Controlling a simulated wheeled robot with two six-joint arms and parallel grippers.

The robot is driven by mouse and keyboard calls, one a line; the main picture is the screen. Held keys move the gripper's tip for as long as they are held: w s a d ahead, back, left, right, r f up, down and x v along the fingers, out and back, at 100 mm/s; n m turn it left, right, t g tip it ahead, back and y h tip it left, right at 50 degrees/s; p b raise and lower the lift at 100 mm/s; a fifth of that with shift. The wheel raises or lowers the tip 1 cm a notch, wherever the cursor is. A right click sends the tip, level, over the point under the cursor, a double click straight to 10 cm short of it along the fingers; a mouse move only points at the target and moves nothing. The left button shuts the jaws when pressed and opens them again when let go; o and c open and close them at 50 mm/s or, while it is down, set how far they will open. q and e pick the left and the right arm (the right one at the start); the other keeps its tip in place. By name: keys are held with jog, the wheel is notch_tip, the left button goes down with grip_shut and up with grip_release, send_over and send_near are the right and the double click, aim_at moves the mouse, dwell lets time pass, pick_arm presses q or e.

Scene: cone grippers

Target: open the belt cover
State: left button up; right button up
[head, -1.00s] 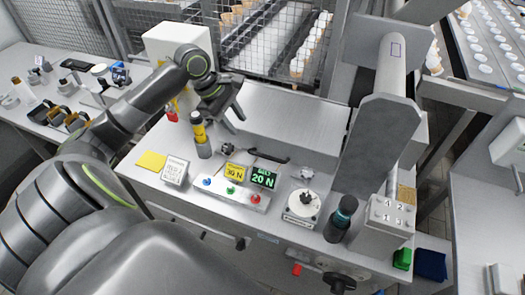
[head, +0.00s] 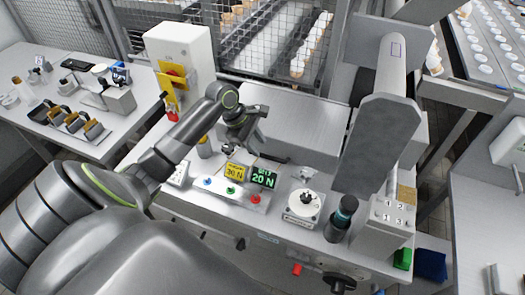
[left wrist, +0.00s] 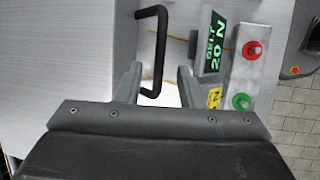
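The belt cover (head: 290,118) is a closed brushed-metal lid behind the control panel. In the left wrist view its bare metal (left wrist: 60,50) fills the left side. Its black bar handle (left wrist: 161,45) shows there, its near end between my fingers. In the head view the handle (head: 274,157) is partly hidden by my gripper. My left gripper (head: 238,143) is over the front of the cover, fingers pointing down. In the left wrist view the gripper (left wrist: 158,78) is open, with gaps to the handle. Whether the fingertips reach handle depth I cannot tell. My right gripper is not in view.
The panel has a green "BELT 20 N" display (head: 263,178), a yellow display (head: 235,172) and coloured buttons in front. A round dial (head: 303,205), a dark bottle (head: 341,218) and a large grey column (head: 375,145) stand right. A yellow-and-red switch box (head: 180,60) stands behind left.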

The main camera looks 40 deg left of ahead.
aim_at(266, 156)
pick_arm(q)
jog(key=shift+x, duration=2.15)
jog(key=shift+c, duration=0.2)
grip_shut()
